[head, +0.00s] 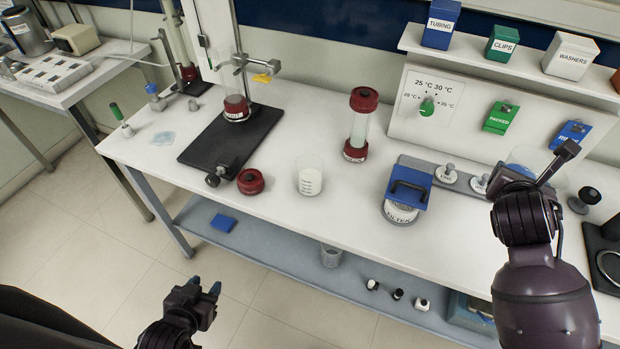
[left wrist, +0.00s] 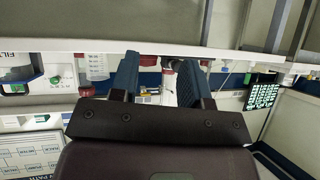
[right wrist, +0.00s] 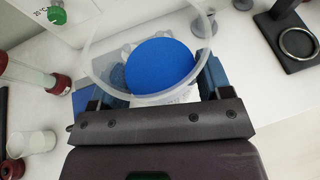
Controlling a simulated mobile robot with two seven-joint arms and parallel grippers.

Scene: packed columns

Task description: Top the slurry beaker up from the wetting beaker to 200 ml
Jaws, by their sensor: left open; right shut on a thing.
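A beaker with white contents and dark markings (head: 310,180), apparently the slurry beaker, stands upright at the middle of the bench. It also shows in the right wrist view (right wrist: 32,142). My right gripper (right wrist: 158,88) is shut on a clear beaker (right wrist: 92,62), apparently the wetting beaker, with a round blue surface inside. In the head view this beaker (head: 540,160) is partly hidden by my right arm, right of the slurry beaker and apart from it. My left gripper (head: 207,287) is open and empty, low in front of the bench. I cannot read either fill level.
A red-capped column (head: 360,125) stands behind the slurry beaker. A red cap (head: 250,181) lies left of it. A stand (head: 235,135) holds another column at the left. Another beaker (head: 331,256) is on the lower shelf.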

